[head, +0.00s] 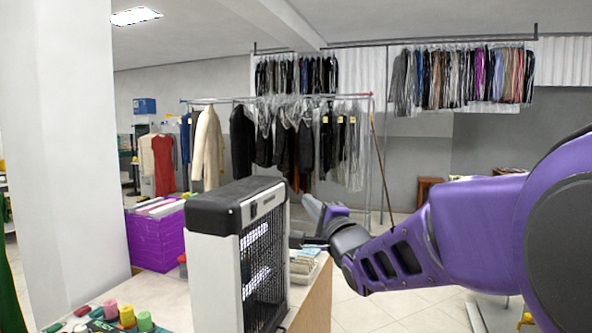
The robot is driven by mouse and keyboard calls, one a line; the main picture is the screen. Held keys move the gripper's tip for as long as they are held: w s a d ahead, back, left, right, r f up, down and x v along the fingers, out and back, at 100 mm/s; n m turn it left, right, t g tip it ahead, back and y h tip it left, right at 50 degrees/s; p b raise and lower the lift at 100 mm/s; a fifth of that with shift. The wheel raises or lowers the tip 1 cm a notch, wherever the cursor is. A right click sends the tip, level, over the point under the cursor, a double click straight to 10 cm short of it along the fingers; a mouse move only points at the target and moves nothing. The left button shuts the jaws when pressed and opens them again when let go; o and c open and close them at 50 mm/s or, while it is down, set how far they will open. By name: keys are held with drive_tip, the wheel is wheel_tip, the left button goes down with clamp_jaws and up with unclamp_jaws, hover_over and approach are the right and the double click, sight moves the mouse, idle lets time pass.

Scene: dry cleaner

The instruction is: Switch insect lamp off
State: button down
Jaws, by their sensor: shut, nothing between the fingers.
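The insect lamp (212,270) is a boxy white unit with a black top, upright on a light counter at the centre left of the head view. Its black front grille faces right, with bright glowing tubes behind the bars. My gripper (309,216) is at the end of my purple arm, just right of the lamp's grille side. It is shut and holds nothing. I cannot tell whether a fingertip touches the lamp. No switch can be made out on the faces in view.
The counter (165,297) holds several thread spools (128,316) at front left, a purple box (153,240) behind the lamp, and small stacked items (304,265) to its right. A clothes rack (290,100) stands behind. Open floor (385,310) lies right of the counter.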

wheel_tip(320, 180, down, 6)
drive_tip(key=s+a+n+g+y, duration=0.1)
drive_tip(key=s+a, duration=0.1)
drive_tip(key=shift+a+r+n+g+y, duration=0.15)
drive_tip(key=shift+a+n+g+y, duration=0.15)
drive_tip(key=shift+a+n, duration=0.1)
approach(255, 210)
drive_tip(key=w+d, duration=0.2)
drive_tip(key=w, duration=0.3)
drive_tip(key=shift+w+a+r, duration=0.15)
drive_tip(key=shift+w+a, duration=0.15)
drive_tip(key=shift+a, duration=0.3)
drive_tip(key=shift+w+a+r, duration=0.2)
drive_tip(key=shift+w+a, duration=0.1)
drive_tip(key=shift+a, duration=0.35)
drive_tip(key=shift+w+a+r, duration=0.15)
drive_tip(key=shift+w+a, duration=0.15)
drive_tip(key=shift+a, duration=0.3)
